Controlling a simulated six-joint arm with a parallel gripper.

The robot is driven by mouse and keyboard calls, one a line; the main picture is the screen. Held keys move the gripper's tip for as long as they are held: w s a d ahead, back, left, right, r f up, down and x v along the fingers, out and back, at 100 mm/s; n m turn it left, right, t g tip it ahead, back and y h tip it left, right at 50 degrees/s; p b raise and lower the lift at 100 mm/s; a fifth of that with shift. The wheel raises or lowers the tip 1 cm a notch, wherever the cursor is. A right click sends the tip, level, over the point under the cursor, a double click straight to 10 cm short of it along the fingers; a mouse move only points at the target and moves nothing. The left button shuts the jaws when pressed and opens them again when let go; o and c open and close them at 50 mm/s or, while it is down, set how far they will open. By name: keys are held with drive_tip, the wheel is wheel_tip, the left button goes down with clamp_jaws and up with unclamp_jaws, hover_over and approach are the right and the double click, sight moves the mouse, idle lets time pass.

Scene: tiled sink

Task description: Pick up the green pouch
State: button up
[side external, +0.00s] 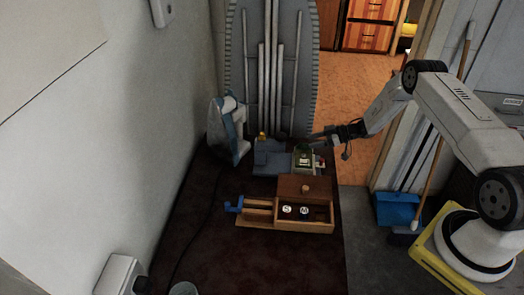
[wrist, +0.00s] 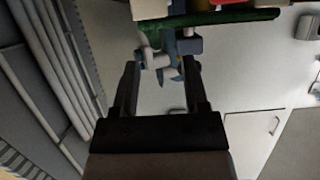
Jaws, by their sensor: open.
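A green pouch with a pale label (side external: 303,160) appears to lie at the far right of the dark table in the side external view. A dark green strip (wrist: 225,17), possibly the same pouch, runs along the top of the wrist view. My gripper (side external: 314,138) is just behind and above the pouch, reaching in from the right. In the wrist view my gripper (wrist: 161,68) has its two fingers spread apart. Blue and white shapes show beyond and between the fingertips. I cannot tell whether any finger touches the pouch.
A grey-blue block (side external: 270,160) sits left of the pouch, with a small red thing (side external: 319,163) at its right. A wooden box (side external: 318,225) with a blue-handled part lies nearer. An iron (side external: 226,130) and ironing board stand behind. The table's front is mostly clear.

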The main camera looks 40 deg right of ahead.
sight(304, 142)
drive_tip(key=shift+x, duration=2)
drive_tip(key=shift+d, duration=0.1)
drive_tip(key=shift+c, duration=0.2)
clamp_jaws()
